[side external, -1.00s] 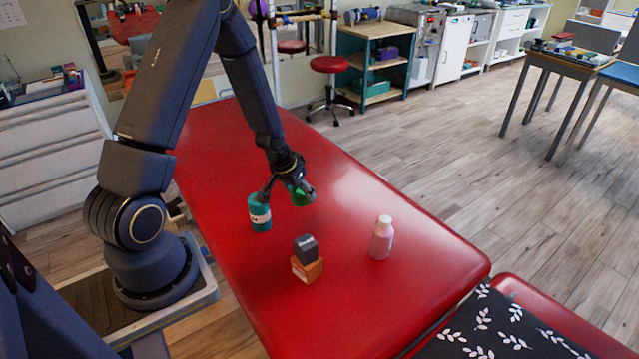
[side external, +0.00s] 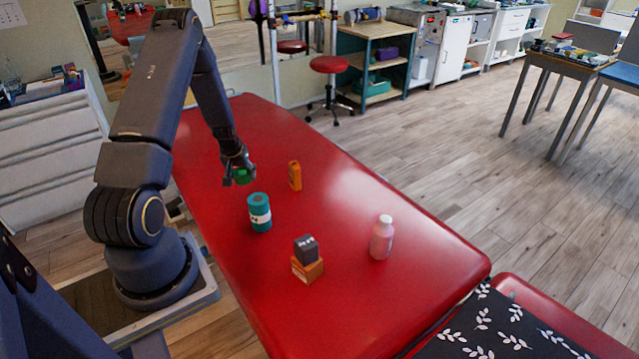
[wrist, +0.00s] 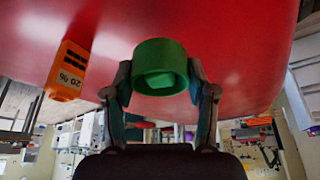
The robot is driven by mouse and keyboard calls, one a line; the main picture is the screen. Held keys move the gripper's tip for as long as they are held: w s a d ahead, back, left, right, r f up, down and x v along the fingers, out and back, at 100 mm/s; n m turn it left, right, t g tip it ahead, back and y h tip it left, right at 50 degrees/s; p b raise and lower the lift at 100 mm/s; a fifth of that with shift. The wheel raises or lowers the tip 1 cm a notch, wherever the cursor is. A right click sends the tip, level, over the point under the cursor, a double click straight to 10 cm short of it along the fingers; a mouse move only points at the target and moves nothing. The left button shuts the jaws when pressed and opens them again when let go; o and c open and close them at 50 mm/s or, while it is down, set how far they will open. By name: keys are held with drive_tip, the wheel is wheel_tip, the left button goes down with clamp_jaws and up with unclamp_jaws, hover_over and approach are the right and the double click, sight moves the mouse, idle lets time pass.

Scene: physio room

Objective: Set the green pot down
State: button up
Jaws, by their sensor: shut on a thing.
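The green pot (side external: 243,175) is in my gripper (side external: 238,179), above the far left part of the red padded table (side external: 330,215). In the wrist view the green pot (wrist: 160,62) sits between the two fingers of my gripper (wrist: 160,85), which are shut on it. Its round rim and hollow inside face the wrist camera. The side view shows the pot as small and partly covered by the fingers. I cannot tell the exact gap between the pot and the table.
A teal cylinder with a white label (side external: 260,213) stands nearest the gripper. An orange item (side external: 295,175) stands to the right, also in the wrist view (wrist: 68,72). A dark box (side external: 306,248) rests on an orange box (side external: 307,271). A pink bottle (side external: 381,238) stands farther right. The table's far end is clear.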

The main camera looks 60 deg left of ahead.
hover_over(252, 190)
drive_tip(key=s+d, duration=0.1)
drive_tip(key=d, duration=0.1)
drive_tip(key=f, duration=0.4)
drive_tip(key=shift+s+a+f, duration=0.1)
drive_tip(key=shift+a+f, duration=0.1)
drive_tip(key=shift+f, duration=0.05)
drive_tip(key=shift+a+f, duration=0.15)
drive_tip(key=shift+f, duration=1.6)
drive_tip(key=shift+f, duration=0.15)
drive_tip(key=o, duration=1.2)
